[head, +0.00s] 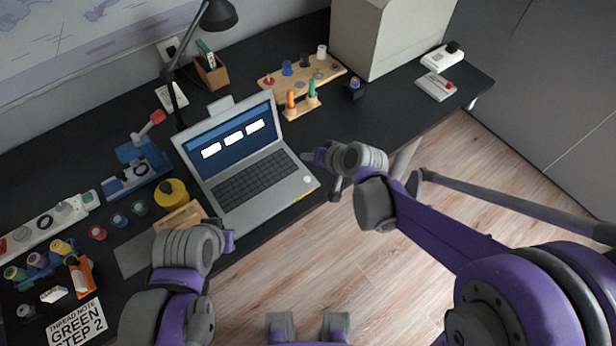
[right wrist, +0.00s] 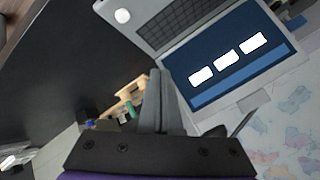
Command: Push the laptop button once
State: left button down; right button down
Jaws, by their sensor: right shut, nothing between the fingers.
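The open silver laptop (head: 225,205) stands on the black desk, its screen showing several white boxes on blue. It also shows in the right wrist view (right wrist: 188,48). A round whitish button (head: 307,180) sits on its deck, right of the keyboard; the right wrist view shows it too (right wrist: 123,15). My right gripper (head: 335,194) is shut and empty, just right of the laptop's front right corner, apart from the button. Its closed fingers show in the right wrist view (right wrist: 156,85). My left wrist is in front of the laptop's left side; its fingers are hidden.
A wooden peg rack (head: 300,108) and a grey cabinet (head: 385,40) stand behind and right of the laptop. A yellow round item (head: 171,192) and a blue stand (head: 135,165) are at its left. The desk right of the laptop is mostly clear.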

jog(key=b, duration=0.5)
send_over(307, 180)
jog(key=f, duration=0.7)
jog(key=shift+s+d+f, duration=0.3)
jog(key=shift+s+d, duration=0.05)
jog(key=shift+s, duration=0.05)
jog(key=shift+f+b, duration=0.6)
jog(key=shift+b, duration=0.1)
jog(key=shift+f, duration=0.1)
dwell(0.5)
jog(key=shift+f+b, duration=0.3)
jog(key=shift+b, duration=0.05)
jog(key=shift+f+b, duration=0.35)
jog(key=shift+f, duration=0.05)
dwell(0.5)
jog(key=shift+r, duration=0.1)
jog(key=shift+r+p, duration=0.6)
jog(key=shift+r, duration=0.15)
